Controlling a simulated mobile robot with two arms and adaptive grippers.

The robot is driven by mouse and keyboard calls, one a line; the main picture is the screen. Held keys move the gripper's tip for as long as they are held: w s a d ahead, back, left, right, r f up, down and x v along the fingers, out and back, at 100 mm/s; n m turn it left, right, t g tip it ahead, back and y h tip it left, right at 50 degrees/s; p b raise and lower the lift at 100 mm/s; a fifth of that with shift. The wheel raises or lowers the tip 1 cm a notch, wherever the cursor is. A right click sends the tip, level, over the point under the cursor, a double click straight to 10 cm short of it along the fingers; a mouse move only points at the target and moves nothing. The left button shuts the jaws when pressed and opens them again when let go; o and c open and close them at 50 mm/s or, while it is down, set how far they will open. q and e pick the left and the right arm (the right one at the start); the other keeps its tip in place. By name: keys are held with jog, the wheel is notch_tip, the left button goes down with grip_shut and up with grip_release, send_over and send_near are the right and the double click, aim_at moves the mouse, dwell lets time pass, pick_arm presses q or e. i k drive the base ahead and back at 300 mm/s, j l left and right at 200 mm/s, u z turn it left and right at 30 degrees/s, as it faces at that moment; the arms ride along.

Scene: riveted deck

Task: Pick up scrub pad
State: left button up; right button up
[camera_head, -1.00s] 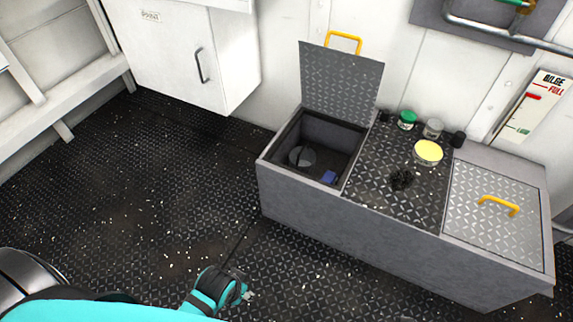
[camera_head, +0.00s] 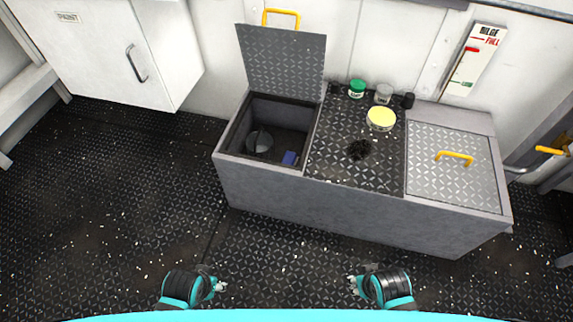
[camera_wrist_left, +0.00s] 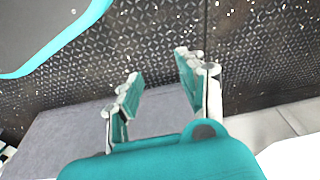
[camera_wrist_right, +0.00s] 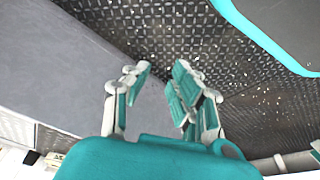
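I cannot tell for sure which thing is the scrub pad. A small blue block (camera_head: 290,158) lies inside the open left compartment of the grey chest (camera_head: 300,193), near its front right corner. A dark, ragged patch or tangle (camera_head: 359,149) is on the chest's middle top. My left gripper (camera_head: 219,286) is open and empty, in front of the chest and low in the head view; its spread fingers show in the left wrist view (camera_wrist_left: 160,85). My right gripper (camera_head: 353,283) is also open and empty, with fingers apart in the right wrist view (camera_wrist_right: 158,85). Both are apart from the chest.
A grey round container (camera_head: 259,141) is in the open compartment; its lid (camera_head: 283,62) stands raised behind. A yellow-topped tin (camera_head: 381,118), a green-lidded jar (camera_head: 357,89) and a clear jar (camera_head: 383,94) stand on the chest. The right hatch (camera_head: 450,185) is shut. Floor before the chest is clear.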

aim_at(290, 159)
jog(key=i+j+z, duration=0.15)
jog(key=j, duration=0.3)
jog(key=i+j+z, duration=0.15)
jog(key=j, duration=0.3)
jog(key=i+j+z, duration=0.15)
jog(key=j, duration=0.3)
jog(key=k, duration=0.05)
